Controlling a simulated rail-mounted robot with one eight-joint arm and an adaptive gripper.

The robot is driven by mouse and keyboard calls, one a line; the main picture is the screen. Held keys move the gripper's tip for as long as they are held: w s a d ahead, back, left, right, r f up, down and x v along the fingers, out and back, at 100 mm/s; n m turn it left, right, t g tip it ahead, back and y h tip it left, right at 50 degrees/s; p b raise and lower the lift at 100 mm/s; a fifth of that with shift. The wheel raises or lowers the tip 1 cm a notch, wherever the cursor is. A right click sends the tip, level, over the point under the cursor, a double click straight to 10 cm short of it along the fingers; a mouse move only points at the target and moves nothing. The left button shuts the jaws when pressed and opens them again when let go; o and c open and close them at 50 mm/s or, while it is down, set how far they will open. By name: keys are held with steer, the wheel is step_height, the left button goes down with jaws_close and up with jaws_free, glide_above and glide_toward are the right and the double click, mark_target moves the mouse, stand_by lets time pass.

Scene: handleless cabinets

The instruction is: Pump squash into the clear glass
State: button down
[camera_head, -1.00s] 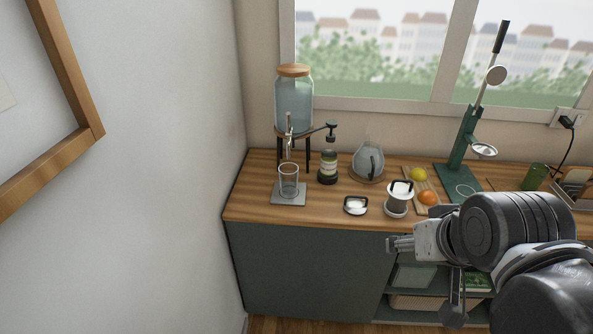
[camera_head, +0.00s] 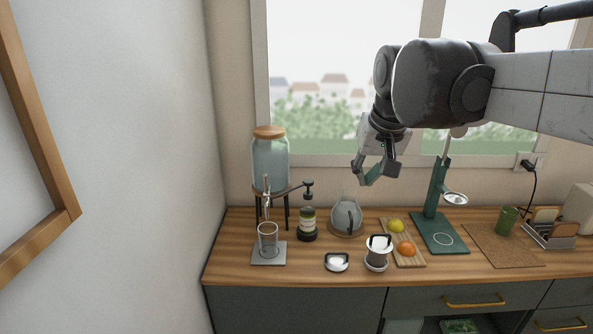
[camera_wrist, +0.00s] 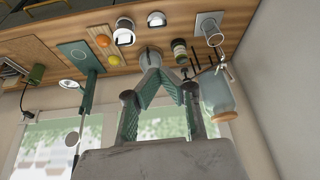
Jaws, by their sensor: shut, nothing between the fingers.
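The clear glass (camera_head: 267,238) stands upright on a grey square mat (camera_head: 268,257) below the metal tap of the drink dispenser (camera_head: 270,160). To its right is a dark-and-green bottle (camera_head: 307,222) with a black pump head (camera_head: 308,186) above it, which looks like the squash pump. In the wrist view, which looks upside down, the glass (camera_wrist: 211,32) and the bottle (camera_wrist: 180,50) show at the top right. My gripper (camera_head: 361,180) is shut and empty, high in front of the window, above and right of the pump. Its fingers converge in the wrist view (camera_wrist: 152,72).
A round carafe (camera_head: 345,217) stands right of the bottle. A small white dish (camera_head: 337,262), a white-topped jar (camera_head: 378,251), a board (camera_head: 401,240) with fruit and a green press (camera_head: 436,215) stand further right. Bare wood (camera_head: 300,270) lies in front.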

steer(key=w+a+r+g+p, duration=0.15)
steer(key=w+r, duration=0.25)
steer(key=w, duration=0.8)
steer(key=g+p, duration=0.3)
glide_above(309, 180)
step_height(309, 180, down, 8)
steer(key=shift+s+d+m, duration=0.1)
steer(key=shift+s+m, duration=0.1)
steer(key=shift+m, duration=0.1)
steer(key=shift+f, duration=0.1)
step_height(309, 180, down, 14)
steer(key=shift+r+p, duration=0.1)
steer(key=shift+p, duration=0.6)
